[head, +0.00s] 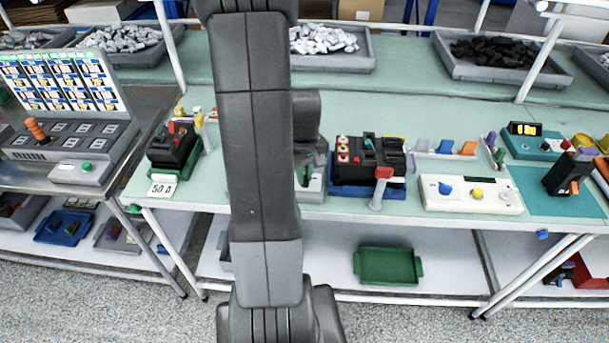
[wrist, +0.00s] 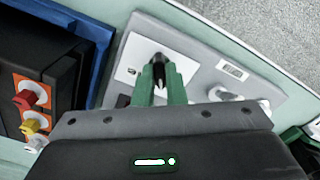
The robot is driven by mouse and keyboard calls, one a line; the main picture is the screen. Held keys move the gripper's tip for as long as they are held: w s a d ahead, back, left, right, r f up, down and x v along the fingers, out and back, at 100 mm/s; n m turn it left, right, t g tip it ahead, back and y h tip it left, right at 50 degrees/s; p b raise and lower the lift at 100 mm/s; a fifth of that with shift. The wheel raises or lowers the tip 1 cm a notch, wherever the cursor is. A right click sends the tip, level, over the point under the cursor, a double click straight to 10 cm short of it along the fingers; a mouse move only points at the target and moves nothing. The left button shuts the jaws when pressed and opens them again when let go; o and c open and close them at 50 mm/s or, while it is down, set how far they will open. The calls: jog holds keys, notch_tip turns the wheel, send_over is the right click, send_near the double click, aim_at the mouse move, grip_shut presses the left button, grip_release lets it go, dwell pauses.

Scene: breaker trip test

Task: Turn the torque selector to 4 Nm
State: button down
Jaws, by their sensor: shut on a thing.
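The torque selector looks like a black knob (wrist: 158,60) on a white square plate (wrist: 128,72), set in a grey panel (wrist: 188,55) in the wrist view. My gripper (wrist: 161,80) has green fingers, shut on this knob from both sides. Its pointer and any scale marks are too small or covered to read. A small white label window (wrist: 233,71) sits on the panel to the right of the knob. In the head view my gripper (head: 305,174) is mostly behind my arm, over the grey panel (head: 314,190); the knob is hidden there.
A black breaker (head: 368,160) in a blue tray stands close right of the panel, with a red-ended grey lever (head: 382,185). Another breaker (head: 173,148) stands left, by a "50 A" card (head: 162,188). A white box with knobs (head: 470,194) stands further right.

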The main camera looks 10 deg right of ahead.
jog(key=m+b, duration=0.1)
jog(key=m, duration=0.4)
jog(key=shift+m, duration=0.4)
jog(key=shift+b, duration=0.3)
jog(key=c, duration=1.5)
grip_release()
notch_tip(320, 180, up, 14)
jog(key=shift+f, duration=0.1)
